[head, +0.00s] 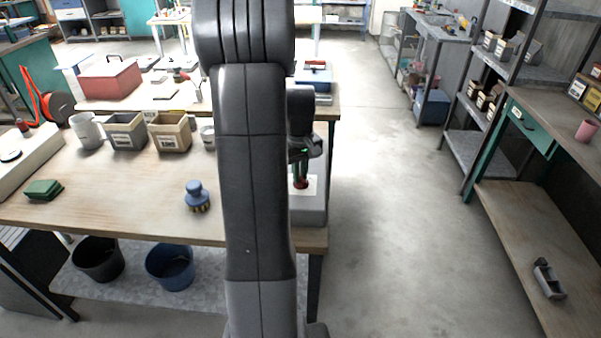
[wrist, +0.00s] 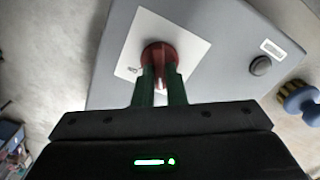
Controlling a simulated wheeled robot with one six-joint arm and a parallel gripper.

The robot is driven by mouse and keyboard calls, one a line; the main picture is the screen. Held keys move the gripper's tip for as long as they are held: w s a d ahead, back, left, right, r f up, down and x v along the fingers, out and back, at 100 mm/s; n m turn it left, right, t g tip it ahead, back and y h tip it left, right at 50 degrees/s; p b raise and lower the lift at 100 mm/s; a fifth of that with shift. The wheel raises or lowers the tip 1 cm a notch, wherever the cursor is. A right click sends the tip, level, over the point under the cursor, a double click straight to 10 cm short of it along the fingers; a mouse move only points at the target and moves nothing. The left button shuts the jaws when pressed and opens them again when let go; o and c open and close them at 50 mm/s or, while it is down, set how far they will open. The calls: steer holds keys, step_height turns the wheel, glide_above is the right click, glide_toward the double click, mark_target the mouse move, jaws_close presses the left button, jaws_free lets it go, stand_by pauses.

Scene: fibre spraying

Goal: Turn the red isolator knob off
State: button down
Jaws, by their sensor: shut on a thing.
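The red isolator knob (wrist: 159,54) sits on a white plate (wrist: 190,38) on a grey box (wrist: 228,75) in the wrist view. My gripper (wrist: 160,72) reaches the knob, with its two green fingers closed on the knob's raised grip. In the head view the knob (head: 301,183) shows just below my gripper (head: 301,170), on the grey box (head: 312,208) at the right end of the workbench. My arm hides part of the box there. The knob's exact angle is hard to read.
A dark round button (wrist: 260,66) and a small white label (wrist: 273,48) are on the box. A blue brush (head: 197,196) stands on the bench (head: 130,215), left of my arm. Labelled bins (head: 170,134) stand further back. The floor (head: 390,230) to the right is clear.

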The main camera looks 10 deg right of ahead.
steer(key=shift+n, duration=0.8)
steer(key=c, duration=1.5)
jaws_free()
steer(key=shift+r, duration=0.1)
step_height(320, 180, up, 14)
steer(key=shift+f+b, duration=0.15)
steer(key=shift+b, duration=0.3)
steer(key=shift+f, duration=0.15)
